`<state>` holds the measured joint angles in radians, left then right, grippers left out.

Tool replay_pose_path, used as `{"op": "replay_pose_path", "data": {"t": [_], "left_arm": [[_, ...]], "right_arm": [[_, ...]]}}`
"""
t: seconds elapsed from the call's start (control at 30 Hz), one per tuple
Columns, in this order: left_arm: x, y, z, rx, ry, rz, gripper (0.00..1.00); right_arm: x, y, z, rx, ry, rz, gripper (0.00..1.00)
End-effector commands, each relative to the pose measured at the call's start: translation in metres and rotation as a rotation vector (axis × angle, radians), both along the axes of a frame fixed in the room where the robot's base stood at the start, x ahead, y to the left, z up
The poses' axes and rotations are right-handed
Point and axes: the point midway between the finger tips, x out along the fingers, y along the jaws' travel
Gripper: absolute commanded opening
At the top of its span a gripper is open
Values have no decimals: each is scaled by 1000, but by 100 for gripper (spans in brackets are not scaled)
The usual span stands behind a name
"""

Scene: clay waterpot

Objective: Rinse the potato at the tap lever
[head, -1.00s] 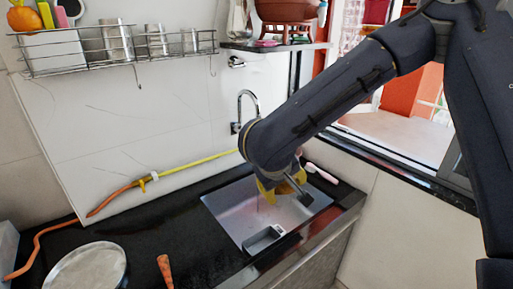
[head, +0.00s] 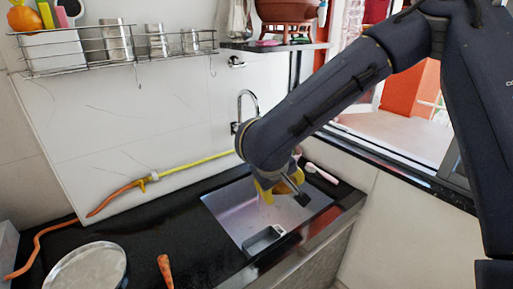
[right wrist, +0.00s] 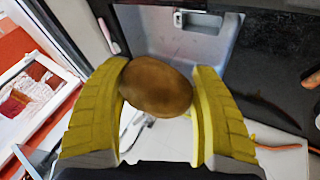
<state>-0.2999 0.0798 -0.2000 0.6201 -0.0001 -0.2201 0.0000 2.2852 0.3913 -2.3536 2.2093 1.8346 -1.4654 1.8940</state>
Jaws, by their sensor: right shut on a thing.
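My right gripper (head: 280,187) has yellow fingers and is over the sink (head: 232,213). In the right wrist view, its fingers (right wrist: 162,72) are shut on a brown, oval potato (right wrist: 157,87), one on each side. A curved chrome tap (head: 248,96) rises at the back of the sink, left of my right forearm. Its lower part is partly hidden by my arm, and I cannot make out the lever clearly. My left gripper is not in view.
A small grey caddy (head: 263,239) sits at the sink's front. A carrot (head: 165,270) and a round metal lid (head: 88,268) lie on the black counter. An orange and yellow hose (head: 120,190) runs along the wall. A pink-handled brush (head: 321,173) lies right of the sink.

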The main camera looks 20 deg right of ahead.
Motion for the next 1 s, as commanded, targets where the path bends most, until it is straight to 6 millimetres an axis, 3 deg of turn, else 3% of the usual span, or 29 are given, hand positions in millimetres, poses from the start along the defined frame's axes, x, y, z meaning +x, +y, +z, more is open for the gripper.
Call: {"op": "replay_pose_path", "data": {"t": [1.0], "left_arm": [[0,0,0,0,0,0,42]], "right_arm": [[-2,-10,0,-1,-1,0,30]]}}
